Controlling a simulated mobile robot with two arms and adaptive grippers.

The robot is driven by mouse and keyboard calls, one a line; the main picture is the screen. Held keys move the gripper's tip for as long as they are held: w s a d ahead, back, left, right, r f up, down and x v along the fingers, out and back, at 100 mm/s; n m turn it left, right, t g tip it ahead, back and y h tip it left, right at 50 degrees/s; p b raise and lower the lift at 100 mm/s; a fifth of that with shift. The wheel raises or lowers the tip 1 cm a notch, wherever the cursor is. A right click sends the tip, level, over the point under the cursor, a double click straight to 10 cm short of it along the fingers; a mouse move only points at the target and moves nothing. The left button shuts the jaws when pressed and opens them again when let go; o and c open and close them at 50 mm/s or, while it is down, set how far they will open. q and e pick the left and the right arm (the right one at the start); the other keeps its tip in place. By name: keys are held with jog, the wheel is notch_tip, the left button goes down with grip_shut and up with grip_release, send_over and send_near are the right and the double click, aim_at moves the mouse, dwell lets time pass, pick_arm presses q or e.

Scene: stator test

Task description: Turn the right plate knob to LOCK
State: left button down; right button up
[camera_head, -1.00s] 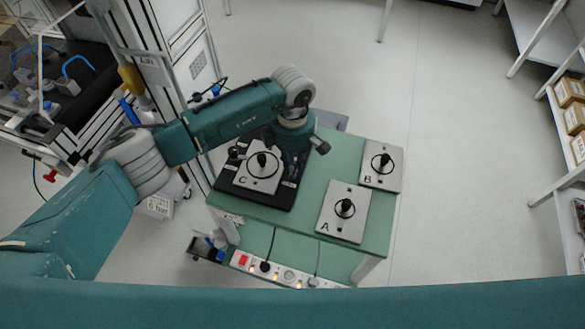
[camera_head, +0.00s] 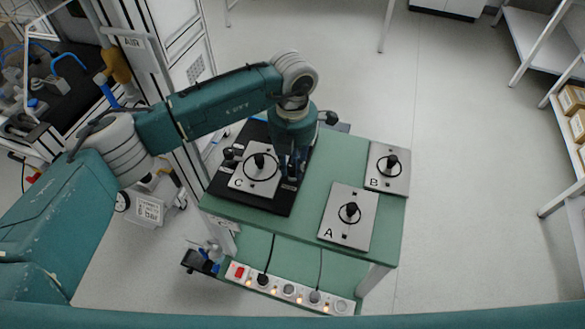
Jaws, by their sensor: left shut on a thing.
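Plate C (camera_head: 247,183), a grey plate with a round ring and black centre knob, lies on a black base (camera_head: 262,203) at the left of the green table. My left gripper (camera_head: 290,172) points down at the right side of this base, just right of plate C. It is shut on a small part there, which appears to be the right plate knob; the fingers and wrist hide it, so its setting and any LOCK mark cannot be read. A dark knob (camera_head: 229,158) shows at the base's left side. My right gripper is not in view.
Plate A (camera_head: 346,236) and plate B (camera_head: 374,181), each with a black knob, lie on the green table (camera_head: 340,160) to the right. A power strip (camera_head: 290,288) with plugged cables runs along the lower shelf.

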aim_at(292, 167)
pick_arm(q)
jog(key=shift+n+b, duration=0.35)
jog(key=shift+n, duration=0.55)
jog(key=c, duration=1.5)
grip_release()
jog(key=shift+c, duration=0.2)
notch_tip(292, 167, up, 12)
